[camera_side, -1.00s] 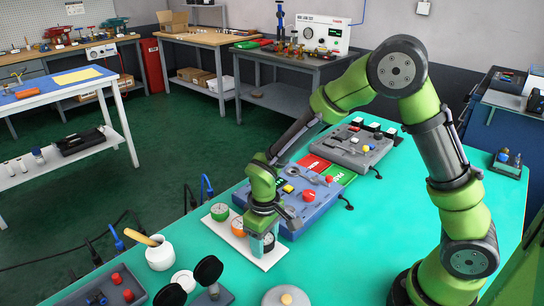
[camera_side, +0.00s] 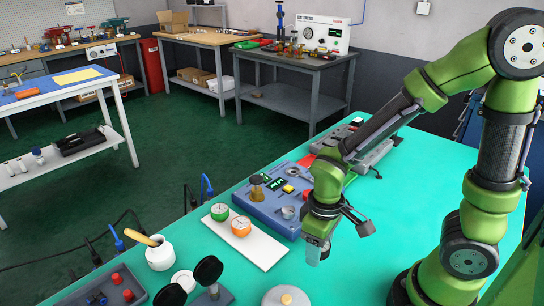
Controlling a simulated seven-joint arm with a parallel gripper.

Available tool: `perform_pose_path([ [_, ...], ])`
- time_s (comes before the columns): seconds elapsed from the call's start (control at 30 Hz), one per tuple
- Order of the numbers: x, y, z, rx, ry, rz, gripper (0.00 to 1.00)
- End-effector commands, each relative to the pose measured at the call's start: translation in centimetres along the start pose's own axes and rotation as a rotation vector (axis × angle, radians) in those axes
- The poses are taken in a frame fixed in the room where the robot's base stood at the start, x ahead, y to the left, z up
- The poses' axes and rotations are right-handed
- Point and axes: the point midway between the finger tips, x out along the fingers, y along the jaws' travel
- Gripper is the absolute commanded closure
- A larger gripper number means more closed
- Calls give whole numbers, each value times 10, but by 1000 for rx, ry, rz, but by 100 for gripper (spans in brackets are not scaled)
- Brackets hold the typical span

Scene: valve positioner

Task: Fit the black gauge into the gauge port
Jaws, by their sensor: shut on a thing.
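My gripper (camera_side: 318,258) hangs in the air over the teal bench, right of the white tray (camera_side: 262,252). It is shut on the black gauge, of which only a small dark edge (camera_side: 326,250) shows between the fingers. A green gauge (camera_side: 220,212) and an orange gauge (camera_side: 241,226) stand on the tray, and its near end is bare. The blue positioner (camera_side: 268,206) lies behind the tray, up and left of my gripper. A round grey metal fitting (camera_side: 288,212) shows on its top; I cannot tell whether it is the gauge port.
A dark cap on a brass body (camera_side: 257,187) stands on the positioner's left part. The bench right of my gripper is clear.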

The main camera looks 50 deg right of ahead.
Motion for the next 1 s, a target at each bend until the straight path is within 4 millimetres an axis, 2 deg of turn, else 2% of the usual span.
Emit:
perform_pose_path([
  [0.1, -2, 2, 16, 0, 2, 0, 81],
  [0.2, -3, 3, 21, 6, 1, -1, 81],
  [0.27, -5, 5, 17, 21, 1, -2, 81],
  [0.33, -9, 10, 4, 55, 0, -6, 81],
  [0.47, -19, 28, -38, 157, -2, -14, 81],
  [0.57, -28, 52, -78, 257, -5, -18, 81],
  [0.7, -38, 96, -126, 396, -8, -21, 81],
  [0.8, -43, 132, -154, 495, -9, -19, 81],
  [1.0, -50, 203, -194, 668, -7, -11, 81],
])
